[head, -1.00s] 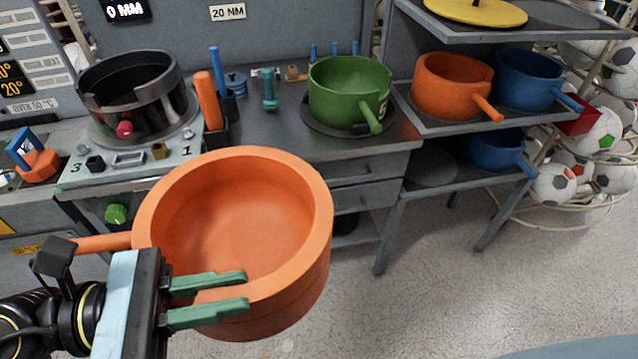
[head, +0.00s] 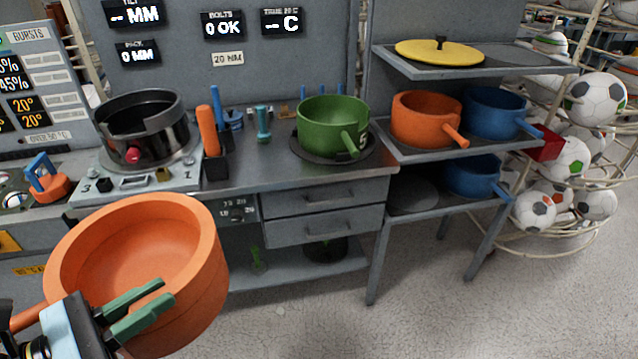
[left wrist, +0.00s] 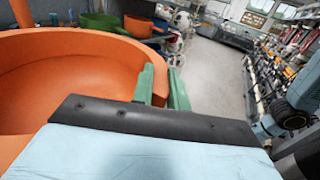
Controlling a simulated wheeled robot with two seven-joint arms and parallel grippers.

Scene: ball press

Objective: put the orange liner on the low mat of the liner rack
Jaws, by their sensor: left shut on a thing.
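The held orange liner (head: 140,235) is a large open pot with a handle at lower left. My left gripper (head: 167,292) is shut on its wall, and it hangs in the air left of the liner rack (head: 378,245). In the left wrist view, the green fingers (left wrist: 162,82) straddle the wall of the orange liner (left wrist: 60,75). The low mat (head: 412,196) is a bare dark disc at the left of the rack's low shelf. A second orange liner (head: 425,118) stands on the middle shelf. My right gripper is not seen.
A blue liner (head: 470,178) stands right of the low mat, another blue liner (head: 497,112) above. A yellow lid (head: 438,52) lies on the top shelf. A green liner (head: 330,125) stands on the bench. Floor before the rack is clear.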

